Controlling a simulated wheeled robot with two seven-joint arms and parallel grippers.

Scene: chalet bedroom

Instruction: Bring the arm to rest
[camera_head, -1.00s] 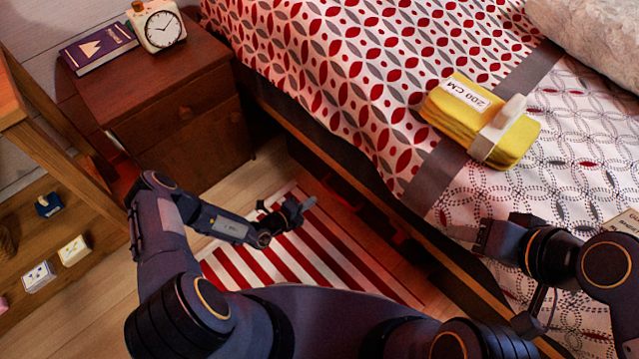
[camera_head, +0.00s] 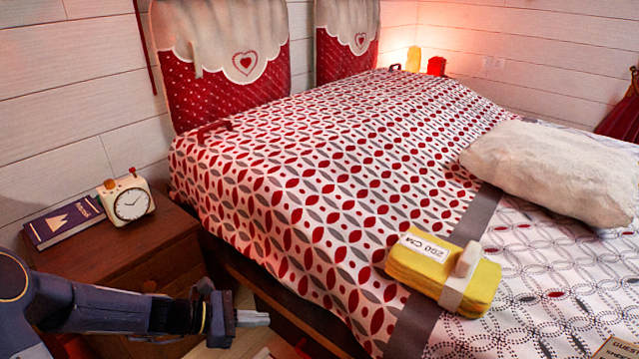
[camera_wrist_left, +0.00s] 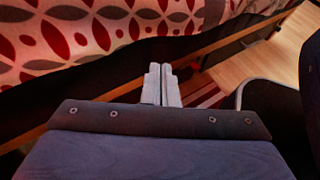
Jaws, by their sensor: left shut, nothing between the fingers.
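My left gripper (camera_head: 252,318) is at the lower left of the head view, in front of the nightstand and beside the bed's side. Its fingers are together with nothing between them. In the left wrist view the shut fingers (camera_wrist_left: 161,85) point toward the dark side of the bed, below the patterned cover. My left arm (camera_head: 95,308) comes in from the left edge, roughly level. My right arm and gripper are not in the head view.
The bed (camera_head: 290,190) fills the middle and right, with a yellow folded bundle (camera_head: 425,262) and a pale pillow (camera_head: 550,170) on it. A wooden nightstand (camera_head: 150,245) holds a clock (camera_head: 128,203) and a purple book (camera_head: 62,224). Wooden floor (camera_wrist_left: 275,55) shows in the wrist view.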

